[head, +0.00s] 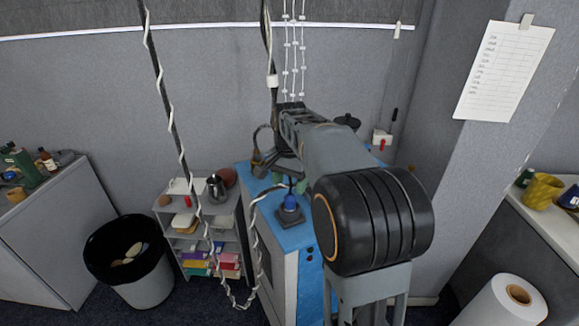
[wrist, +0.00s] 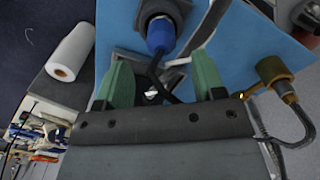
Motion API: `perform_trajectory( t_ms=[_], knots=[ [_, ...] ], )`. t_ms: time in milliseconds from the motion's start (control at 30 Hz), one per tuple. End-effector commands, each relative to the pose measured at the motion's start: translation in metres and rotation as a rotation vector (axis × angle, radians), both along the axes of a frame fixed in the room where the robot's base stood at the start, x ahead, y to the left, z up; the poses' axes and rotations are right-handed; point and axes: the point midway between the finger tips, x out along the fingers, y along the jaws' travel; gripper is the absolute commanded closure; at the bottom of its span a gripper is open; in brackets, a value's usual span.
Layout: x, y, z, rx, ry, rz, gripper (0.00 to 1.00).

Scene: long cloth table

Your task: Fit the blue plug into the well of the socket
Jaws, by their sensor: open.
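The blue plug (wrist: 160,34) stands at the mouth of the dark socket (wrist: 176,8) in the wrist view, its dark cable running back between my fingers. In the head view the blue plug (head: 290,202) sits on top of the square dark socket (head: 291,216) on the blue tabletop. It looks upright and at least partly in the well; how deep I cannot tell. My gripper (wrist: 162,68) is open, with its green fingers apart on either side of the cable, clear of the plug's body. In the head view my arm partly hides the gripper.
A brass-coloured fitting (wrist: 271,70) with a cable is to the right in the wrist view. In the head view, a shelf (head: 205,235) and black bin (head: 125,250) stand left of the blue table (head: 270,235). Wrapped cords hang in front.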

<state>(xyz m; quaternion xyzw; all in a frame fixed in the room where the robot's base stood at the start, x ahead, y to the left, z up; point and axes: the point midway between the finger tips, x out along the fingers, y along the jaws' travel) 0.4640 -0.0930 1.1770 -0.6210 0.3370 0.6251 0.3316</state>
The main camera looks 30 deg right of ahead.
Motion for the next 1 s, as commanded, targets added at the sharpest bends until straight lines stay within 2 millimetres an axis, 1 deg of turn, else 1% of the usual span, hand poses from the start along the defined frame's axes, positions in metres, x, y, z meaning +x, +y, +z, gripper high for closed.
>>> perform_trajectory(
  t_ms=[33,200,367,467,500,567,667,700,800,900,1000],
  knots=[
    [0.001,0.000,0.011,-0.001,-0.004,0.000,0.37],
    [0.001,0.000,0.036,0.000,-0.005,-0.001,0.37],
    [-0.001,0.001,0.050,-0.001,-0.006,0.005,0.37],
    [-0.011,0.009,0.053,-0.006,-0.030,0.065,0.37],
    [-0.018,0.015,0.053,-0.010,-0.049,0.111,0.37],
    [-0.033,0.026,0.050,-0.021,-0.083,0.200,0.37],
    [-0.063,0.046,0.037,-0.047,-0.153,0.380,0.37],
    [-0.075,0.053,0.030,-0.059,-0.179,0.451,0.37],
    [-0.103,0.069,0.011,-0.094,-0.244,0.619,0.37],
    [-0.127,0.080,-0.008,-0.128,-0.295,0.759,0.37],
    [-0.145,0.087,-0.025,-0.157,-0.333,0.866,0.37]
  ],
)
